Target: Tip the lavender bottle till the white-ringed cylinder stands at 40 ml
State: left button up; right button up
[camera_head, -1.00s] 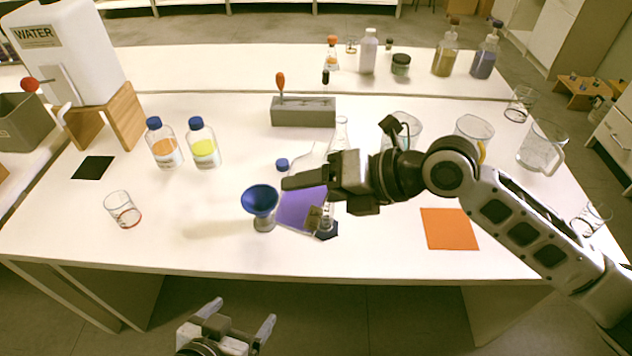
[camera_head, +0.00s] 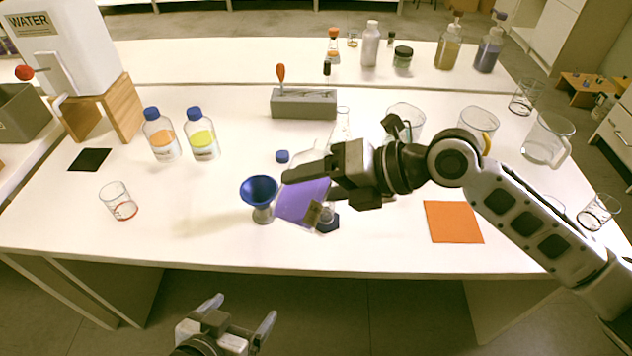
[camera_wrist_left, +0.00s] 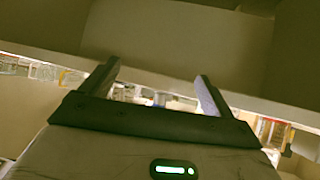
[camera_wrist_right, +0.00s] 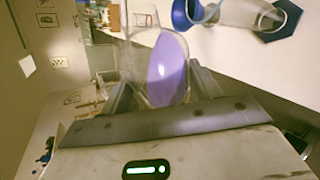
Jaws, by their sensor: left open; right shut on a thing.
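My right gripper (camera_head: 328,178) is shut on the lavender bottle (camera_head: 300,203), a clear bottle with purple liquid, held over the front middle of the table. The bottle also fills the jaws in the right wrist view (camera_wrist_right: 165,68). A blue funnel (camera_head: 260,188) stands left of the bottle. My left gripper (camera_head: 240,318) is open and empty in front of the table.
A blue cap (camera_head: 282,156) lies behind the bottle. Orange and yellow-green bottles (camera_head: 202,140) stand at left, near a red-marked beaker (camera_head: 119,204). A grey block (camera_head: 303,104) stands behind. Beakers and a jug (camera_head: 545,140) stand at right. An orange mat (camera_head: 453,222) is bare.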

pick_arm(q)
jog(key=shift+f+b, duration=0.2)
jog(key=shift+b, duration=0.1)
pick_arm(e)
jog(key=shift+f, duration=0.2)
pick_arm(q)
jog(key=shift+w+d+r, duration=0.1)
jog(key=shift+w+r, duration=0.05)
pick_arm(e)
jog(key=shift+r+m, duration=0.15)
jog(key=shift+m, duration=0.15)
pick_arm(q)
jog(key=shift+w+d+f+b, duration=0.1)
jog(key=shift+f+b, duration=0.1)
jog(key=shift+b, duration=0.3)
pick_arm(e)
jog(key=shift+s+r+m+g+y, duration=0.1)
jog(key=shift+r+m+g+y, duration=0.2)
jog(key=shift+r+g+y, duration=0.15)
pick_arm(q)
jog(key=shift+w+f+b, duration=0.1)
jog(key=shift+b, duration=0.55)
pick_arm(e)
jog(key=shift+w+r+m+g+y, duration=0.2)
jog(key=shift+r+m+g+y, duration=0.05)
jog(key=shift+r+m+g, duration=0.25)
